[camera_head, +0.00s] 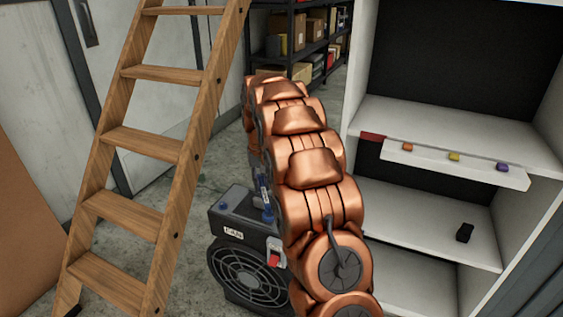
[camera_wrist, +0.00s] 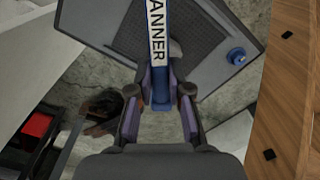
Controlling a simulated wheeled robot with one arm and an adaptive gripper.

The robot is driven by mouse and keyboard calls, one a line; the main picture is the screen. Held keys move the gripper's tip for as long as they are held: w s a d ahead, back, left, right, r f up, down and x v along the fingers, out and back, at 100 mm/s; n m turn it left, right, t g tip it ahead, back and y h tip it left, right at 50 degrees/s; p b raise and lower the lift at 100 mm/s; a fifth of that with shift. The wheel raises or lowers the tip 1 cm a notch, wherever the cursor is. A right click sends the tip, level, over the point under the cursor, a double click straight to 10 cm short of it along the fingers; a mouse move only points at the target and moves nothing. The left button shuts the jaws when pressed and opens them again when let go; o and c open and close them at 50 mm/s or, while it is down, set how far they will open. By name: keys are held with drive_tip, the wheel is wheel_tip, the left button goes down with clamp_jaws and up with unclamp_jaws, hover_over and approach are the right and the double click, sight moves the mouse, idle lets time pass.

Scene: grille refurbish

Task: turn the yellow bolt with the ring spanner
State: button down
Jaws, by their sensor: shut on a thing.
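The yellow bolt (camera_head: 454,156) sits on a white strip (camera_head: 430,170) on the shelf unit, between an orange bolt (camera_head: 407,147) and a purple bolt (camera_head: 502,167). The ring spanner (camera_wrist: 158,35) has a blue handle with a white label. In the wrist view my gripper (camera_wrist: 160,88) is shut on its lower end. The spanner's far end runs out of the top of that view, so its ring is not seen. A blue, labelled piece beside my arm in the head view looks like the spanner (camera_head: 264,188). My arm hides the gripper there, well left of the bolts.
A black fan box (camera_head: 240,262) with a blue knob (camera_head: 223,190) stands on the floor beside my arm. A wooden ladder (camera_head: 150,145) leans at the left. A small black block (camera_head: 464,232) lies on a lower shelf. Racks with boxes (camera_head: 297,35) stand behind.

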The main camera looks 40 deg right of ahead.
drive_tip(key=s+d+m+p, duration=0.1)
drive_tip(key=d, duration=0.5)
drive_tip(key=shift+s+d+r+p, duration=0.15)
drive_tip(key=shift+d+r+p, duration=0.15)
drive_tip(key=shift+r, duration=0.05)
drive_tip(key=shift+a+r+p, duration=0.1)
drive_tip(key=shift+p, duration=0.2)
drive_tip(key=shift+f, duration=1.85)
drive_tip(key=shift+f, duration=0.55)
drive_tip(key=shift+f, duration=0.4)
drive_tip(key=shift+f, duration=0.7)
